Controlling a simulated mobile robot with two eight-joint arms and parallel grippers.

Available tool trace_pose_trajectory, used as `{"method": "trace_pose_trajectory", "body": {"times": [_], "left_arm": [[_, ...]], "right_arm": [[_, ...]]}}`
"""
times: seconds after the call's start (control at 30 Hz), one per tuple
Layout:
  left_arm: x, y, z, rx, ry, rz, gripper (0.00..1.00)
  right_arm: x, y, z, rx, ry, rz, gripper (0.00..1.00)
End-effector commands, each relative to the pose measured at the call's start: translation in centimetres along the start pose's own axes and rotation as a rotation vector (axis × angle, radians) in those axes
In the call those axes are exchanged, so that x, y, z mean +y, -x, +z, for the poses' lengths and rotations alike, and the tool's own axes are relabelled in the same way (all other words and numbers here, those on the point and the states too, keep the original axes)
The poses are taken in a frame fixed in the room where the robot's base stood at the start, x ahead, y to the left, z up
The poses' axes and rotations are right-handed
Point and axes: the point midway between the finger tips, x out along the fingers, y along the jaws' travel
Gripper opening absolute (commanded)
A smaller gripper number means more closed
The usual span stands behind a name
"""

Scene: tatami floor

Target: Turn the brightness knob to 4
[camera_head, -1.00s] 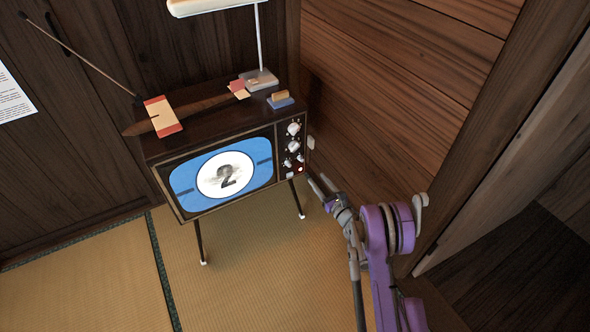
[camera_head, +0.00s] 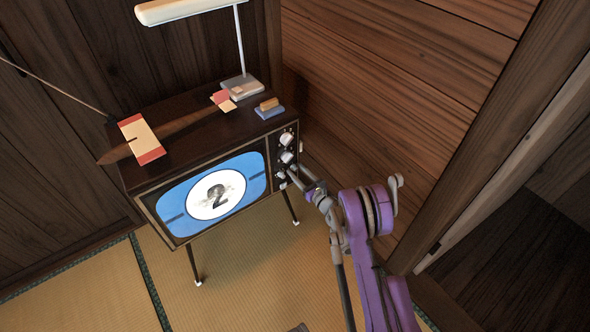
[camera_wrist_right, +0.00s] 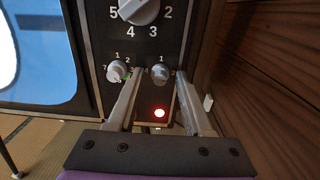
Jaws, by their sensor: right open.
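A television (camera_head: 185,140) stands on legs with a control panel of knobs at its right edge. In the right wrist view, a large numbered knob (camera_wrist_right: 138,10) is at the top, with a small left knob (camera_wrist_right: 117,70) and a small right knob (camera_wrist_right: 160,73) below. I cannot read which one is the brightness knob. My right gripper (camera_head: 293,173) is at the lower panel. In the wrist view its open fingers (camera_wrist_right: 160,82) point at the panel, one on each side of the small right knob; contact cannot be told. My left gripper is out of view.
A red light (camera_wrist_right: 159,113) glows below the small knobs. A lamp (camera_head: 240,85), a blue-based block (camera_head: 269,108) and a long wooden object (camera_head: 180,123) are on the television's top. A wooden wall (camera_head: 400,80) is close on the right.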

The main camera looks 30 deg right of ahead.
Motion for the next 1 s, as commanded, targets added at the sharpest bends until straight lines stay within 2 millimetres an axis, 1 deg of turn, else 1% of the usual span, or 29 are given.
{"method": "trace_pose_trajectory", "body": {"times": [0.1, 0.13, 0.27, 0.3, 0.37, 0.4, 0.77, 1.0], "left_arm": [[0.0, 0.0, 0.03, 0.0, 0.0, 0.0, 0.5], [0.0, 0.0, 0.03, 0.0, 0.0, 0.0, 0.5], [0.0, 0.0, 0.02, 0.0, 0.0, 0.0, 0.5], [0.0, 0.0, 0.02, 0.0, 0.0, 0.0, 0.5], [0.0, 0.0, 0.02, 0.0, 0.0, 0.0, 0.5], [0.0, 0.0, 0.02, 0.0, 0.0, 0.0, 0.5], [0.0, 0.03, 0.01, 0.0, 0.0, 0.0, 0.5], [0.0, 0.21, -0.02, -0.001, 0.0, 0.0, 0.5]], "right_arm": [[-0.01, 0.01, 0.01, 0.0, 0.0, 0.0, 0.51], [-0.01, 0.01, 0.01, 0.0, 0.0, 0.0, 0.49], [-0.01, 0.0, 0.01, 0.0, 0.0, 0.0, 0.25], [-0.01, 0.0, 0.01, 0.0, 0.0, 0.0, 0.18], [-0.01, 0.0, 0.01, 0.0, 0.0, 0.0, 0.07], [-0.01, 0.0, 0.01, 0.0, 0.0, 0.0, 0.0], [-0.02, -0.02, 0.02, 0.0, -0.013, -0.001, 0.0], [-0.04, -0.04, 0.07, 0.0, -0.107, -0.001, 0.0]]}}
